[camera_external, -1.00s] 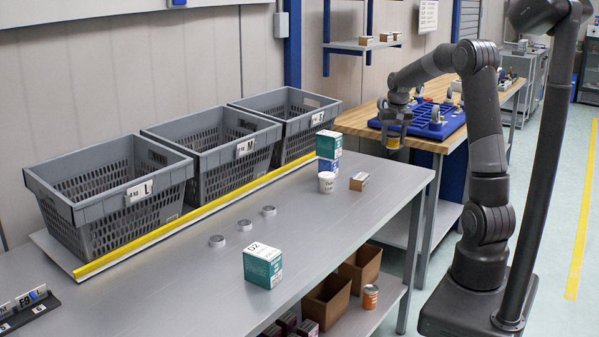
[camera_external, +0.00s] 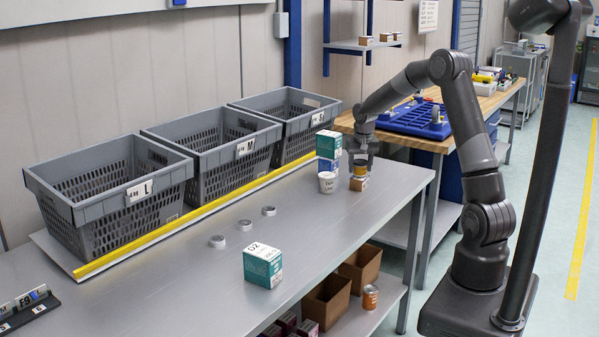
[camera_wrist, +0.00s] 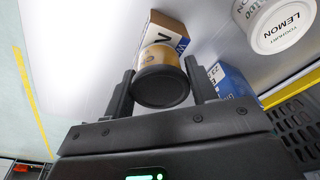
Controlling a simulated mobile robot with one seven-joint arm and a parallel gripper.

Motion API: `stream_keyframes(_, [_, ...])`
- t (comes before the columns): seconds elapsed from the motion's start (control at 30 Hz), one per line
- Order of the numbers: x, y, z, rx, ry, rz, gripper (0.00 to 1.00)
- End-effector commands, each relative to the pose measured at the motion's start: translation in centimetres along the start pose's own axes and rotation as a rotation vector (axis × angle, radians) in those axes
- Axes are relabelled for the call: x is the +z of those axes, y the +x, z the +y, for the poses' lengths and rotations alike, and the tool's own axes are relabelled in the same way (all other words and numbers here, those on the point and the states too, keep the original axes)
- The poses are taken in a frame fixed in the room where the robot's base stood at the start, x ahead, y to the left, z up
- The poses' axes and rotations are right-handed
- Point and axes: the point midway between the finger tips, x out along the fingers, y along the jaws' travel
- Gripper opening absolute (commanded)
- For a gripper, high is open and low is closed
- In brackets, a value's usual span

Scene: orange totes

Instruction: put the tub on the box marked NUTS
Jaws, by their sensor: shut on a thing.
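My gripper (camera_external: 360,163) is shut on a mustard-yellow tub (camera_external: 360,172) near the far end of the grey bench. In the wrist view the tub (camera_wrist: 157,57) sits between the two fingers (camera_wrist: 158,80), its dark round end facing the camera. The small brown box (camera_external: 357,184) with a white label is directly below the tub on the bench. In the wrist view the box (camera_wrist: 165,32) shows part of a large dark letter; the rest is hidden behind the tub. I cannot tell whether tub and box touch.
A white lemon yoghurt tub (camera_external: 327,182) stands just left of the box, before stacked teal and blue boxes (camera_external: 328,146). Grey crates (camera_external: 210,140) line the back behind a yellow strip. A teal box (camera_external: 262,265) and flat discs (camera_external: 217,241) stand nearer; bench between is clear.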

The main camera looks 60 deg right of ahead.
Motion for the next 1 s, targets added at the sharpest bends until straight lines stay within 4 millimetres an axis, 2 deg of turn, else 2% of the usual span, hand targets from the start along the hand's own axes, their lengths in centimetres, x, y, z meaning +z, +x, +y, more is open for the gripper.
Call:
stream_keyframes(0.37, [0.1,0.6,0.0,-0.001,-0.001,0.001,0.27])
stream_keyframes(0.4, [0.1,0.6,0.0,-0.001,0.0,0.001,0.55])
stream_keyframes(0.6, [0.1,0.5,0.0,-0.001,0.0,0.001,0.71])
stream_keyframes(0.67, [0.1,0.5,0.0,-0.001,0.0,0.001,0.74])
stream_keyframes(0.87, [0.1,0.5,0.0,-0.001,0.0,0.001,0.74])
stream_keyframes(1.0, [0.0,-0.5,0.0,-0.001,-0.001,0.004,0.74])
